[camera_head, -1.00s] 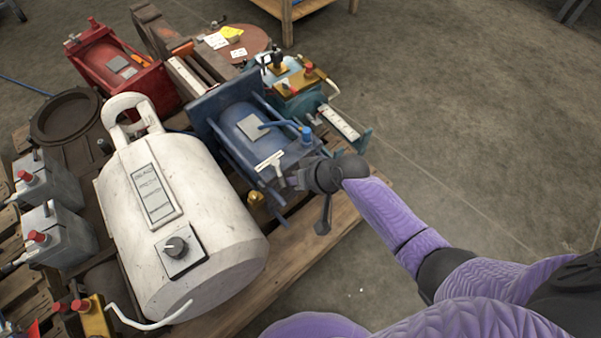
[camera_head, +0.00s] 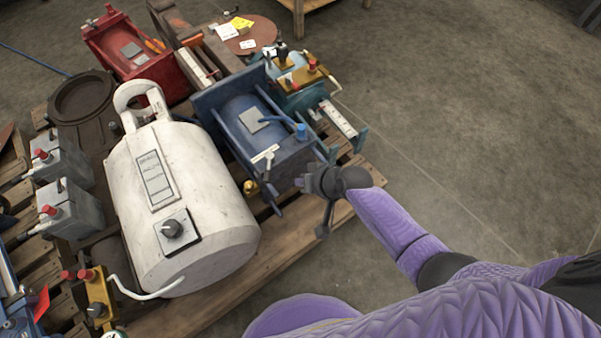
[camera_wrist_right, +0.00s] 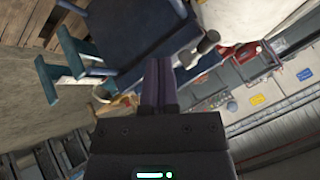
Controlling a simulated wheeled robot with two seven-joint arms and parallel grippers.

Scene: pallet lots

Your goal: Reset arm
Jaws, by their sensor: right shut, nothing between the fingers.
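My right arm, in a purple sleeve, comes in from the lower right of the head view. Its dark gripper (camera_head: 318,190) is over the right edge of the pallet, close to the front right corner of a blue machine (camera_head: 250,125). In the right wrist view the two fingers (camera_wrist_right: 158,80) are together with nothing between them, and the blue machine (camera_wrist_right: 135,35) fills the area above and to the left of them. I cannot tell from these views whether the gripper touches the machine. My left gripper is out of both views.
A red machine (camera_head: 130,50), a teal machine (camera_head: 300,75) and grey boxes (camera_head: 62,165) share the wooden pallet (camera_head: 225,285). The concrete floor (camera_head: 470,120) to the right is open.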

